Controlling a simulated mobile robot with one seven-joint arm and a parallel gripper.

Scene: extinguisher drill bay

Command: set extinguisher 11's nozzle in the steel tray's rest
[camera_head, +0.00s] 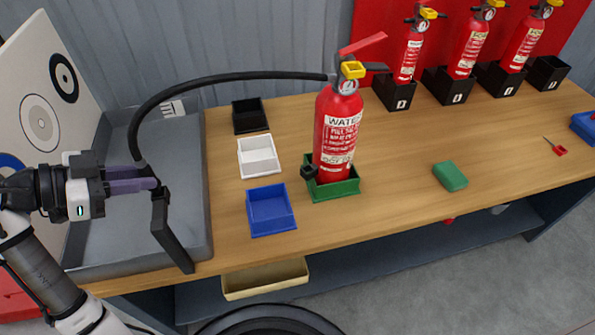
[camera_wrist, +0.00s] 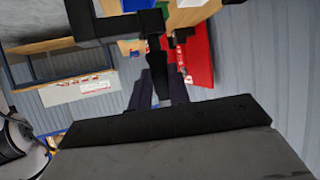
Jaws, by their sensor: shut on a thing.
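A red extinguisher (camera_head: 338,130) labelled WATER stands upright in a green holder (camera_head: 336,190) on the bench; I cannot read a number on it. Its black hose (camera_head: 215,77) arches left and comes down to my gripper (camera_head: 146,178). My purple fingers are shut on the hose's nozzle end, above the grey steel tray (camera_head: 130,245). In the wrist view a dark piece (camera_wrist: 155,60) shows between the fingers. A black bracket, seemingly the rest (camera_head: 172,240), slants at the tray's right front side, close to the nozzle. Whether they touch is unclear.
Black (camera_head: 249,115), white (camera_head: 259,157) and blue (camera_head: 270,210) small trays stand between the steel tray and the extinguisher. A target board (camera_head: 45,110) is behind left. A green block (camera_head: 450,176) and red-tagged pin (camera_head: 557,147) lie right. Extinguishers (camera_head: 468,45) line the back.

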